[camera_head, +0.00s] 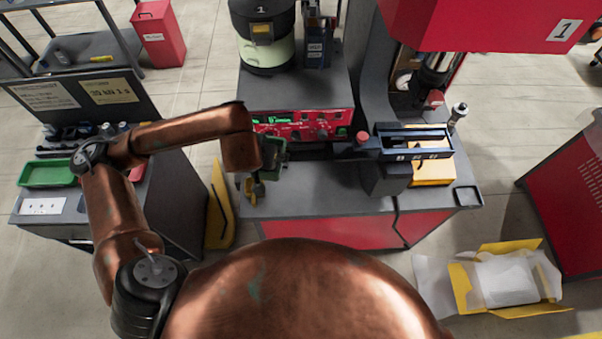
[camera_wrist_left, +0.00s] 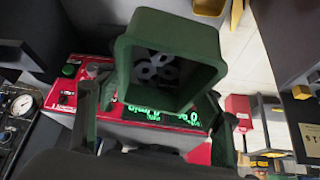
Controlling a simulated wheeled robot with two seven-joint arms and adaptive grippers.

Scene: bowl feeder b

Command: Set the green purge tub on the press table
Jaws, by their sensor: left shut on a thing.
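The green purge tub (camera_wrist_left: 172,30) is in my left gripper, with its open square mouth facing the left wrist camera and several pale round shapes visible inside. In the head view the tub (camera_head: 273,152) is small and partly hidden by my wrist. My left gripper (camera_head: 260,180) is shut on the tub, by the left end of the press table (camera_head: 310,201), which has a dark grey top and red front. Its two fingers show on either side of the tub in the left wrist view (camera_wrist_left: 155,110). I cannot tell whether the tub touches the tabletop. My right gripper is not visible.
A red control panel (camera_head: 300,126) with green digits stands behind the tub. A blue-grey fixture (camera_head: 412,142) and yellow bin (camera_head: 432,170) occupy the table's right side. The front middle of the tabletop is clear. A green tray (camera_head: 47,173) is on the left bench.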

